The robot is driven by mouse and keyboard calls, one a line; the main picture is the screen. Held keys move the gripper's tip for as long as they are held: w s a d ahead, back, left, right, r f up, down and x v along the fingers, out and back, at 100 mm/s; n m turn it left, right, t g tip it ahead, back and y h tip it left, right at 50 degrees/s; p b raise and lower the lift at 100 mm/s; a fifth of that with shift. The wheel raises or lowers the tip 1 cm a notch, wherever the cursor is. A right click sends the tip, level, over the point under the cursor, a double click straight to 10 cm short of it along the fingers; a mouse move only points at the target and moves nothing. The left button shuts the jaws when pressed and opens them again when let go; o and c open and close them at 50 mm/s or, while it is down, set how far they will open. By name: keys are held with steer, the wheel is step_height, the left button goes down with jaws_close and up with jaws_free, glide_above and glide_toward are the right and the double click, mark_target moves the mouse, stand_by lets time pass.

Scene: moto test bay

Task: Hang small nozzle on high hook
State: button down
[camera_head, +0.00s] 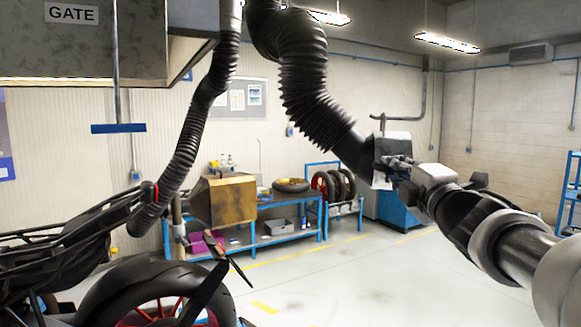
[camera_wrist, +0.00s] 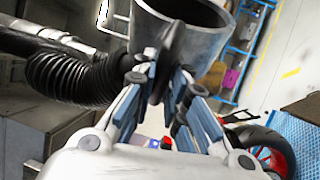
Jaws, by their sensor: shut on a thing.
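My gripper (camera_head: 388,162) is at right of centre in the head view. In the wrist view its fingers (camera_wrist: 172,88) are shut on a thin edge or fin of the dark grey, cone-shaped nozzle (camera_wrist: 185,22), whose wide mouth shows at the top. In the head view the dark nozzle (camera_head: 358,150) is at the lower end of a thick black corrugated hose (camera_head: 306,85); my gripper partly hides it. A blue crossbar (camera_head: 118,128) on a hanging grey rod is at upper left, well apart from the nozzle. I cannot tell whether it is the high hook.
A thinner corrugated hose (camera_head: 197,115) hangs left of centre, down to a motorcycle (camera_head: 75,262). A brownish box-shaped hood (camera_head: 223,200) stands near it. A grey housing marked GATE (camera_head: 85,45) overhangs the upper left. Blue workbenches (camera_head: 290,238) line the back. The floor at centre right is clear.

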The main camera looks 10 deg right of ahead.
steer(key=c, duration=1.5)
jaws_free()
steer(key=shift+f, duration=0.1)
